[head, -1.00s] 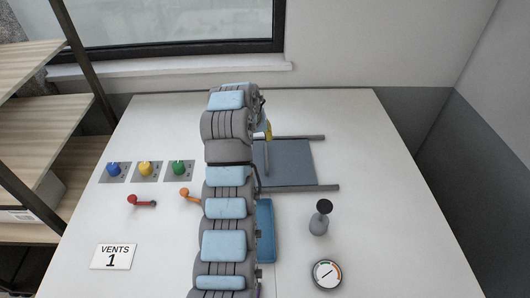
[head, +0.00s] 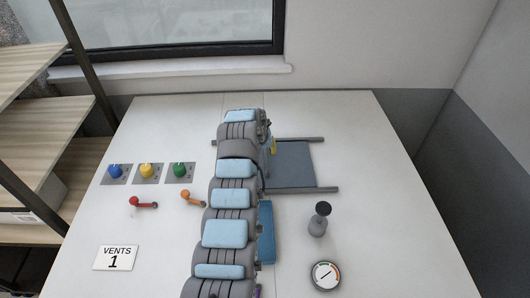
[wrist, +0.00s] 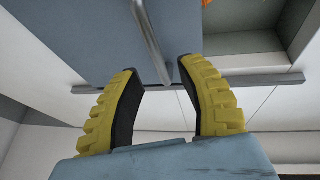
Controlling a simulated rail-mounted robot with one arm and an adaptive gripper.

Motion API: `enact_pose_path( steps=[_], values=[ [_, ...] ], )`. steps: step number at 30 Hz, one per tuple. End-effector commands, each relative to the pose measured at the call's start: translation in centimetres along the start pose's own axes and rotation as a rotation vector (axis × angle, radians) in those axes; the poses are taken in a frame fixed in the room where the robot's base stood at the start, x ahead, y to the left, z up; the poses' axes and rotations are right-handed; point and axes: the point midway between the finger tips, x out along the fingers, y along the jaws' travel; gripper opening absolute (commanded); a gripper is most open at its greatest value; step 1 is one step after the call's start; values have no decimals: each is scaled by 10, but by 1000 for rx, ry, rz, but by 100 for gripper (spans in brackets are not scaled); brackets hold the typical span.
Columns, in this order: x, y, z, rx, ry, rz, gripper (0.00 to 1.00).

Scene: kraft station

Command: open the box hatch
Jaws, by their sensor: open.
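The hatch is a flat blue-grey panel (head: 293,164) between two dark rails, right of my arm in the head view. In the wrist view the panel (wrist: 90,35) fills the upper left. A grey bar handle (wrist: 150,40) runs along it, its lower end between my fingers. My gripper (wrist: 160,70) is open, with one yellow-and-black finger on each side of the handle; contact cannot be told. Right of the panel's edge, a recess (wrist: 292,22) shows with an orange thing (wrist: 238,42) in it. My arm hides most of my gripper and the panel's left side in the head view.
Blue, yellow and green knobs (head: 147,171), a red lever (head: 143,203) and an orange lever (head: 192,198) are left of my arm. A blue tray-like piece (head: 266,232), a dark-topped knob (head: 320,218) and a gauge (head: 325,275) are to its right. The table's right side is clear.

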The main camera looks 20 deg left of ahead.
Motion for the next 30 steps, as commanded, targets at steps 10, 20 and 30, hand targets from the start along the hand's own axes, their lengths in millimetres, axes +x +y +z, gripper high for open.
enact_pose_path(
  steps=[10,20,30],
  values=[
    [17,1,1,0,-5,0,39],
    [23,0,1,-1,-1,0,39],
    [23,0,1,-1,0,0,11]
  ],
)
